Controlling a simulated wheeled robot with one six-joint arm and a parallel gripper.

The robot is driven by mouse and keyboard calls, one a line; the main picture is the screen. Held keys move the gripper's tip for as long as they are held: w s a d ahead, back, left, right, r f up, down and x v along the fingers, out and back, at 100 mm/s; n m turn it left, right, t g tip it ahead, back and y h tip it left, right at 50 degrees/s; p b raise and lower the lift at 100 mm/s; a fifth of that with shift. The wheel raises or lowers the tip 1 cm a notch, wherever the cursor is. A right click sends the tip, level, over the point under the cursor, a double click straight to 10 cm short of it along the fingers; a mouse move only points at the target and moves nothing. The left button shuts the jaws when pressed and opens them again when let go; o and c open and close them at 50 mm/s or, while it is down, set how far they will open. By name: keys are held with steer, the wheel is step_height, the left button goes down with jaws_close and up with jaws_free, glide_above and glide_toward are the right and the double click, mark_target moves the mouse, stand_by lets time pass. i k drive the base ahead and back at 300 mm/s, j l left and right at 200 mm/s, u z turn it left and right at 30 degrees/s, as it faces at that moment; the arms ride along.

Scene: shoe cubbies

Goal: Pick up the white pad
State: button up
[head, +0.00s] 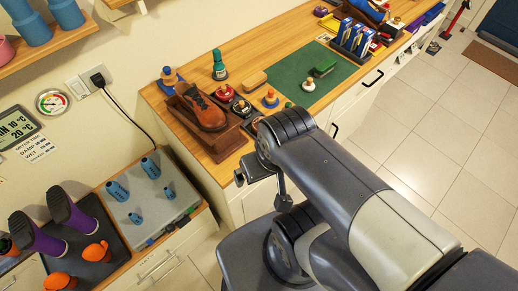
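I cannot make out a white pad for certain in the head view. A small item with a white top (308,85) stands on the green mat (305,70), but I cannot tell whether it is the pad. My arm reaches in from the lower right and hides part of the counter front. A dark piece at its far end, seemingly part of my gripper (240,177), shows beside the drawer fronts below the counter's edge. The fingers are not clear, so I cannot see whether they are open or hold anything.
A grey tray (150,205) holds blue shoe trees. Tiled floor (440,125) is open at right.

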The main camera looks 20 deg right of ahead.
mark_target(309, 86)
steer(key=i+l, duration=0.1)
steer(key=l, duration=0.4)
steer(key=i+l, duration=0.1)
steer(key=l, duration=0.35)
steer(key=i+l, duration=0.15)
steer(key=l, duration=0.35)
steer(key=i+l, duration=0.1)
steer(key=l, duration=0.35)
steer(key=i+l, duration=0.1)
steer(key=l, duration=0.4)
steer(key=u, duration=0.05)
